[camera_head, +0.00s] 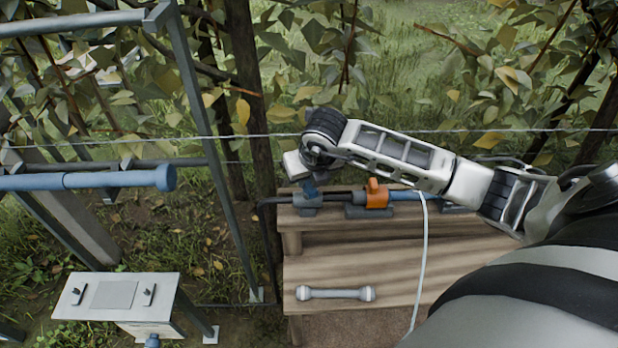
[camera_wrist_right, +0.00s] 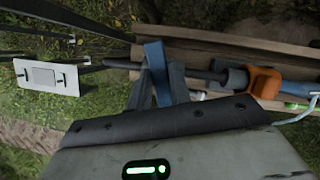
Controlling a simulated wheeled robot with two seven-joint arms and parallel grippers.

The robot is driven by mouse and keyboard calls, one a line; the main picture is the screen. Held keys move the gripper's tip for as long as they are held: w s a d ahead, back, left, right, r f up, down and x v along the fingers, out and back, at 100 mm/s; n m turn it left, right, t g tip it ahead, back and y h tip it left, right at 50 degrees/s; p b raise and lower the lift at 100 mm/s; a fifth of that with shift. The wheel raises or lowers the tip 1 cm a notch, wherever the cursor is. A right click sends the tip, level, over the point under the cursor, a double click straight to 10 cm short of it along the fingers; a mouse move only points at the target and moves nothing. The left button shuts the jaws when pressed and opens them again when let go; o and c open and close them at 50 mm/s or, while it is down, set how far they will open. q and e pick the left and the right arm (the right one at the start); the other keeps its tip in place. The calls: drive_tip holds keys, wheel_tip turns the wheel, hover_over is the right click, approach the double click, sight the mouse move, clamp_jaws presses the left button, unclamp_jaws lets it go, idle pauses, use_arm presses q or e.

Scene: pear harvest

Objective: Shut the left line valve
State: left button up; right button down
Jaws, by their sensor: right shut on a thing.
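The left line valve (camera_head: 307,210) is a grey body with a blue lever on the dark pipe, at the left end of the wooden bench's back shelf in the head view. My right gripper (camera_head: 307,186) reaches down over it and partly hides it. In the right wrist view, the blue lever (camera_wrist_right: 157,72) sits between the two dark fingers of the right gripper (camera_wrist_right: 165,86), which is shut on it. There the lever looks crosswise to the pipe. My left gripper is in neither view.
An orange fitting (camera_head: 376,194) sits right of the valve, joined to a blue pipe (camera_head: 404,195). A pale hose (camera_head: 424,260) hangs over the wooden bench (camera_head: 400,288). A grey bar with thick ends (camera_head: 335,293) lies on the lower shelf. A white panel (camera_head: 115,296) stands left, with wires behind.

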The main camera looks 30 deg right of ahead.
drive_tip(key=m+h+b, duration=0.1)
drive_tip(key=m, duration=0.2)
drive_tip(key=shift+w+a, duration=0.1)
drive_tip(key=shift+m, duration=0.5)
drive_tip(key=c, duration=1.3)
unclamp_jaws()
drive_tip(key=v, duration=1.6)
drive_tip(key=shift+w+a+r+p, duration=0.1)
drive_tip(key=shift+w+a+p, duration=0.15)
drive_tip(key=shift+w+p, duration=0.15)
